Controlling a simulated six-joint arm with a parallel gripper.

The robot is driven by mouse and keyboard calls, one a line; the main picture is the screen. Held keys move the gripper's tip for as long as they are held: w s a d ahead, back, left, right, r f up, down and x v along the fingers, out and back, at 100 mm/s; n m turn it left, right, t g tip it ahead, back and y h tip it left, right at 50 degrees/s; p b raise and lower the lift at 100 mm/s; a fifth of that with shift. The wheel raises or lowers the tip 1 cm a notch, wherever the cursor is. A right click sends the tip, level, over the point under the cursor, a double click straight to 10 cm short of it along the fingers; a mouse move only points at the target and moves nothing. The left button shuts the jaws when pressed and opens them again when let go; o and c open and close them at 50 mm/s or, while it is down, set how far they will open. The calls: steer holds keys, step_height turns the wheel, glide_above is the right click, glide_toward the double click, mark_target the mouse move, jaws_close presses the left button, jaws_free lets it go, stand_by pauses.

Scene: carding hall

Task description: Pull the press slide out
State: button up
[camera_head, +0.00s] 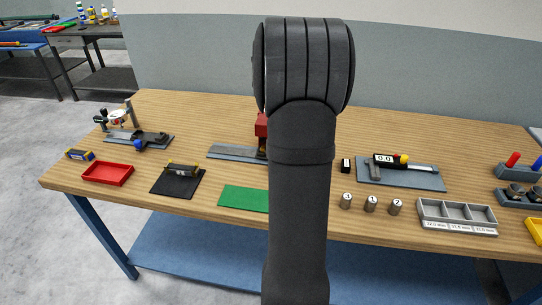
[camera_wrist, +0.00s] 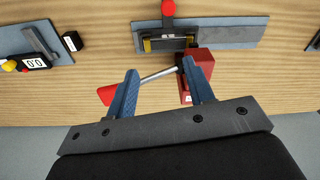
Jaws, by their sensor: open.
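The press shows in the wrist view as a red body (camera_wrist: 203,62) on a long grey base plate (camera_wrist: 232,32). A dark piece with yellow ends (camera_wrist: 167,43) sits on the plate beside the body, and a red knob (camera_wrist: 168,9) is just beyond it at the top edge. A metal lever (camera_wrist: 155,75) with a red grip (camera_wrist: 105,95) reaches out from the body. My gripper (camera_wrist: 160,70) is open, its blue fingers over the lever area; I see nothing clamped, and cannot tell their height. In the head view my arm hides the gripper and most of the press (camera_head: 261,126).

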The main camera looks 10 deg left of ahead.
steer(key=shift+n+g, duration=0.3)
steer(key=shift+g, duration=0.3)
steer(key=f, duration=0.6)
steer(key=s+a+f, duration=0.1)
steer(key=f, duration=0.4)
steer(key=s+a+f, duration=0.1)
steer(key=f, duration=0.5)
steer(key=shift+a+f, duration=0.1)
steer(key=shift+f, duration=0.2)
jaws_close()
